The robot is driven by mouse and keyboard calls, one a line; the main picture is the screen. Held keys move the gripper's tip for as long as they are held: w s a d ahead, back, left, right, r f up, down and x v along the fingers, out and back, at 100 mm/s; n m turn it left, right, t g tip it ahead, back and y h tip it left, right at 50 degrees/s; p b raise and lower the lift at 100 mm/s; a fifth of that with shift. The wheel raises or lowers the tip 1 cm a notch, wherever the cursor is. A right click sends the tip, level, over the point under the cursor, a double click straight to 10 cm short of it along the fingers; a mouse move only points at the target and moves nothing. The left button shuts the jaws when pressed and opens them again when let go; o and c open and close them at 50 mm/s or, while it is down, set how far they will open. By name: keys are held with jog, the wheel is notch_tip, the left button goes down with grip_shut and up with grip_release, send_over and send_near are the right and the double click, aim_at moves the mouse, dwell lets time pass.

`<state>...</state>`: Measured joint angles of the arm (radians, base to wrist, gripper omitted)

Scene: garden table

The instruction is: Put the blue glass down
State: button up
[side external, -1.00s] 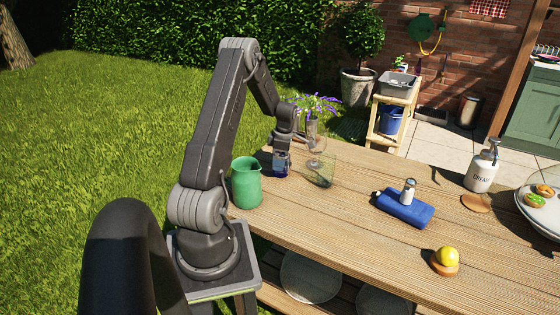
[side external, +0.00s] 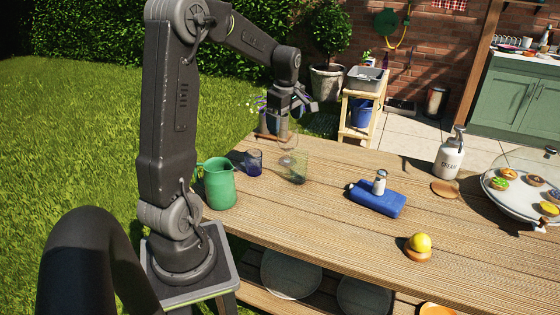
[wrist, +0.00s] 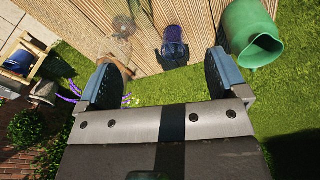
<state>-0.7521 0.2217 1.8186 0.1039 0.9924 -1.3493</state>
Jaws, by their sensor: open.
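The blue glass (side external: 253,163) stands upright on the wooden table (side external: 330,190), near its far left edge, between the green jug and the clear glasses. It also shows in the wrist view (wrist: 174,45), ahead of my fingers and apart from them. My gripper (side external: 301,106) is raised above the table's far edge, to the upper right of the blue glass in the side view. In the wrist view its two fingers (wrist: 160,84) are spread wide with nothing between them.
A green jug (side external: 220,184) stands left of the blue glass. A clear tumbler (side external: 293,168) and a stemmed glass (side external: 285,140) stand to its right. A lemon (side external: 420,242) sits nearer the front. The middle of the table is mostly clear.

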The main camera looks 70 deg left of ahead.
jog(key=s+d+r+m+t, duration=0.1)
jog(key=d+r+m, duration=0.3)
jog(key=d, duration=0.5)
jog(key=s+d+r+m+t, duration=0.1)
jog(key=d+r+m+t, duration=0.1)
jog(key=d+m, duration=0.5)
jog(key=s+d+m+t+h, duration=0.1)
jog(key=s+d+m+t, duration=0.1)
jog(key=s+d+m, duration=0.8)
jog(key=d+m, duration=0.2)
jog(key=d, duration=0.2)
jog(key=shift+d+h, duration=0.3)
jog(key=shift+d, duration=0.05)
